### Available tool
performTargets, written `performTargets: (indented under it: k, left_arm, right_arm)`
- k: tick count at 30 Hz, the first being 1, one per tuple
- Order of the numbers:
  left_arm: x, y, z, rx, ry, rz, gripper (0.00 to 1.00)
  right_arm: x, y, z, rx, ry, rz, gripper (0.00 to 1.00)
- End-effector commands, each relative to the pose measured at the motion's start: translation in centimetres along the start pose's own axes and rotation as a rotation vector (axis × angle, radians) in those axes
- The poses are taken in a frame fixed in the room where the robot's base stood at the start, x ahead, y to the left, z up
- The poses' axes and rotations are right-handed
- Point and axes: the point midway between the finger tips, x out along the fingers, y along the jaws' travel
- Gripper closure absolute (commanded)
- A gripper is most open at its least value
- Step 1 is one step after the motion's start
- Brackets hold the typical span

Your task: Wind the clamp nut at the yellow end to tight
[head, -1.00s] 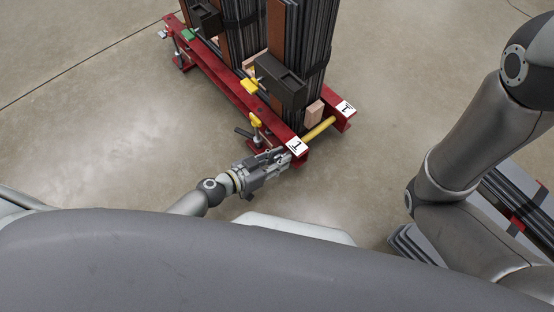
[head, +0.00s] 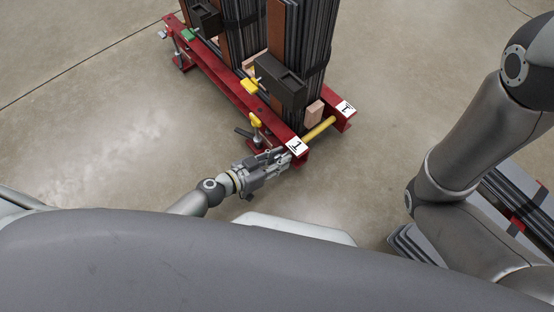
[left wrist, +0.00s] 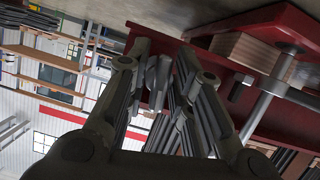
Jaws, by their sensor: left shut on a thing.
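My left gripper (head: 283,158) is at the near corner of the red frame (head: 228,85), beside the end with the yellow bar (head: 318,130). It is shut on a small grey metal part, which looks like the clamp nut (left wrist: 158,82), seen between the fingers in the left wrist view. The fingers (left wrist: 165,68) hide much of the nut, and in the head view it cannot be made out. How tight it is cannot be told. My right arm shows at the right, but its gripper is out of view.
Tall stacks of dark sheets (head: 298,45) stand in the frame, with a dark block (head: 279,82) against them. A yellow-topped screw (head: 255,120) and a dark handle (head: 243,132) stick out near my left gripper. Clear concrete floor lies to the left.

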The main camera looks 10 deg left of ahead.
Motion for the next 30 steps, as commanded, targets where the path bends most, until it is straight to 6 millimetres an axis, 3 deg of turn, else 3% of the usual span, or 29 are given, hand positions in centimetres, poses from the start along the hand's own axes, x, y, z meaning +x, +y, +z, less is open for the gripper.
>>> performTargets:
  k: [15, 27, 28, 30]
  left_arm:
    - [0.0, 0.0, 0.1, 0.358, 0.0, -0.131, 1.0]
    - [0.0, 0.1, 0.1, 0.393, 0.0, -0.149, 1.0]
    - [0.0, 0.1, 0.1, 0.392, 0.0, -0.149, 0.74]
    - [0.0, 0.1, 0.1, 0.391, 0.0, -0.149, 0.65]
  right_arm:
    - [-1.9, -0.4, -0.6, 0.0, -0.001, 0.001, 1.0]
    - [-1.9, -0.4, -0.6, 0.0, -0.002, 0.001, 1.0]
    - [-1.9, -0.4, -0.6, 0.0, -0.002, 0.001, 1.0]
    - [-1.9, -0.4, -0.6, 0.0, -0.002, 0.001, 1.0]
